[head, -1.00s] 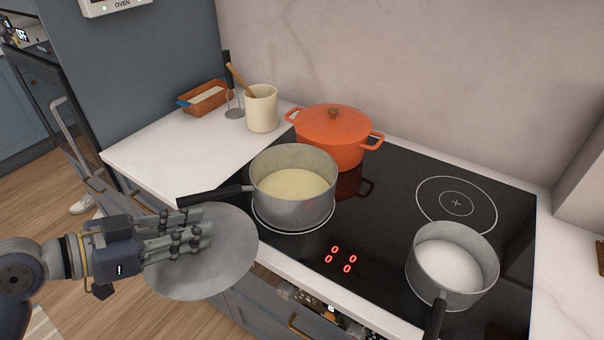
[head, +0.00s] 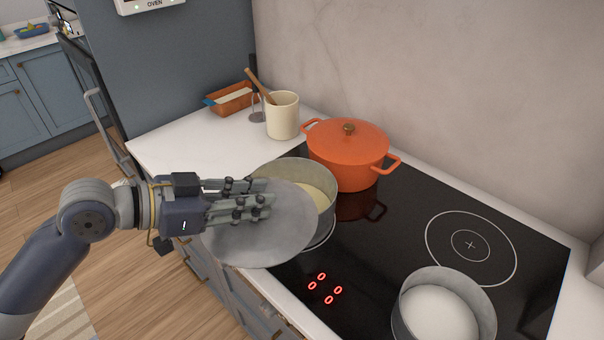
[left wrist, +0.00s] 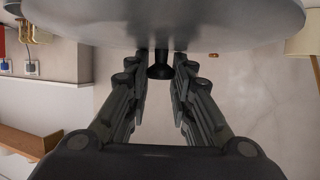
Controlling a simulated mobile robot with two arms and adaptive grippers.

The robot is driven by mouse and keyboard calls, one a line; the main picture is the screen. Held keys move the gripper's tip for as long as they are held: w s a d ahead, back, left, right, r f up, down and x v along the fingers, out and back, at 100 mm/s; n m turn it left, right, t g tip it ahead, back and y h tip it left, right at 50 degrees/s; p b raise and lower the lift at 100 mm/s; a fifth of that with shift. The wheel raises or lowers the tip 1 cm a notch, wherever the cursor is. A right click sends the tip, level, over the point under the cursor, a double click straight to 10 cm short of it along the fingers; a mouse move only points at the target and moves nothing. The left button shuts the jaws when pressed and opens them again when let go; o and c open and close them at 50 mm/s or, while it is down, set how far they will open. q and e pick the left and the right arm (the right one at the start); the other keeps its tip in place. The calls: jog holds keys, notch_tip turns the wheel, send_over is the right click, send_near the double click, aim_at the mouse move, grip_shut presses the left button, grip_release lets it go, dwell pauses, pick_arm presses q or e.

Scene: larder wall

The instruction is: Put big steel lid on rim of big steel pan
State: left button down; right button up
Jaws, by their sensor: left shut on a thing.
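The big steel lid (head: 285,235) is a grey disc held by my left gripper (head: 268,200). The gripper is shut on the lid's knob, and the black knob (left wrist: 160,71) shows between its fingers in the left wrist view. In the head view the lid overlaps the near left part of the big steel pan (head: 325,172) and appears in front of and above it. The pan stands on the hob at the left with pale yellow contents. Its far rim shows; its near rim and handle are hidden by the lid and gripper. My right gripper is out of view.
An orange casserole (head: 347,150) with its lid on stands just behind the pan. A smaller steel pan (head: 445,308) with white contents is at the front right of the black hob (head: 400,235). A cream utensil pot (head: 282,116) and an orange dish (head: 232,99) stand at the back left.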

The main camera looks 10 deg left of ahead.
aim_at(271, 188)
pick_arm(q)
jog(key=w, duration=0.2)
jog(key=w+p, duration=0.1)
jog(key=w, duration=0.1)
jog(key=w+d+p, duration=0.1)
jog(key=w, duration=0.2)
jog(key=shift+w, duration=0.1)
jog(key=w+d+f+p, duration=0.1)
jog(key=w+f+p, duration=0.2)
jog(key=w, duration=0.3)
jog(key=shift+w+d+f, duration=0.35)
jog(key=shift+w+f, duration=0.05)
jog(key=shift+f, duration=0.5)
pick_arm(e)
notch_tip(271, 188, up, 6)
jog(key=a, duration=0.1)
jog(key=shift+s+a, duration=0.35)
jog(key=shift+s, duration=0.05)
pick_arm(q)
jog(key=shift+f, duration=0.1)
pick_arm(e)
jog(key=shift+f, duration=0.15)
pick_arm(q)
jog(key=c, duration=1.5)
grip_release()
jog(key=shift+o, duration=0.4)
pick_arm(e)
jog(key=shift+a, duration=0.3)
pick_arm(q)
jog(key=shift+a, duration=0.1)
